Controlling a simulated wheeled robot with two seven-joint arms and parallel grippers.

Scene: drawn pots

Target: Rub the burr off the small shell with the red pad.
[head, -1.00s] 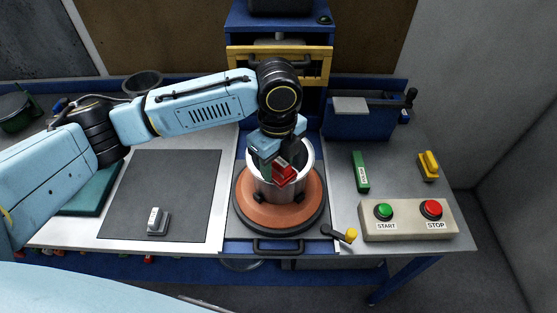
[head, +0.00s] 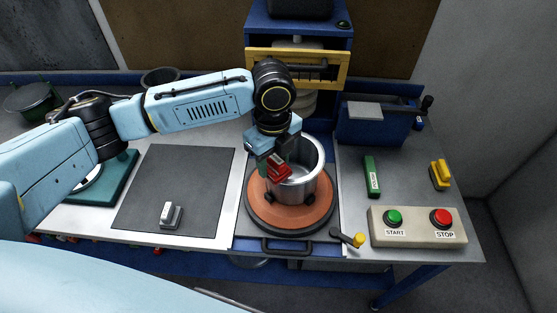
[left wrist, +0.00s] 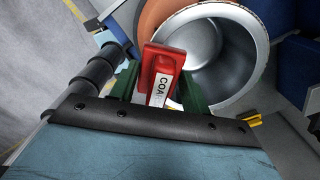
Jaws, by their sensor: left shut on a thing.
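The small shell (head: 312,178) is an open silver metal pot standing upright on a round orange-brown turntable (head: 262,212). My left gripper (head: 272,164) is shut on the red pad (head: 279,172), a red block at the left side of the shell's rim. In the left wrist view the red pad (left wrist: 162,68) shows a white label reading "COA", partly hidden, between green fingers. There the shell (left wrist: 232,50) opens behind and to the right of the pad. I cannot tell whether the pad touches the rim. My right gripper is not in view.
A green block (head: 372,177) lies right of the turntable, behind the START/STOP box (head: 418,227). A yellow-handled lever (head: 348,238) sits at the front edge. A grey mat (head: 178,180) with a small block (head: 170,214) lies left. A yellow-framed press (head: 335,70) stands behind.

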